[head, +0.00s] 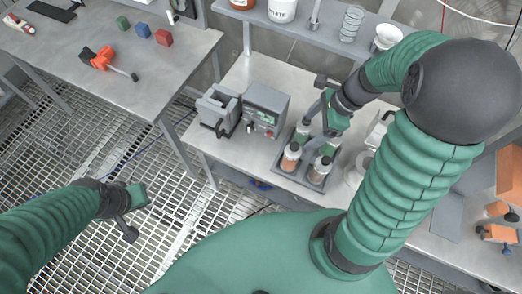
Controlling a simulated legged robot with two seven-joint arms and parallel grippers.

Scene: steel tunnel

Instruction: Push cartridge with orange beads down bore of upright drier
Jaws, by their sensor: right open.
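A grey tray (279,163) on the bench holds several small upright vessels with pale collars. The front left vessel (290,160) shows orange-brown contents, and the front right vessel (319,169) looks similar. I cannot tell which is the cartridge and which is the drier, nor whether a cartridge sits in a bore. My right gripper (318,119) is open above the back of the tray, its fingers pointing down among the vessels and partly hiding them. My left gripper (136,213) hangs over the floor grating, away from the bench; its jaw opening is unclear.
A grey boxy instrument (265,109) and a smaller grey unit (218,111) stand left of the tray. A shelf (300,33) with jars runs behind. A side table (90,60) holds colored blocks and an orange tool. Open grating lies between the tables.

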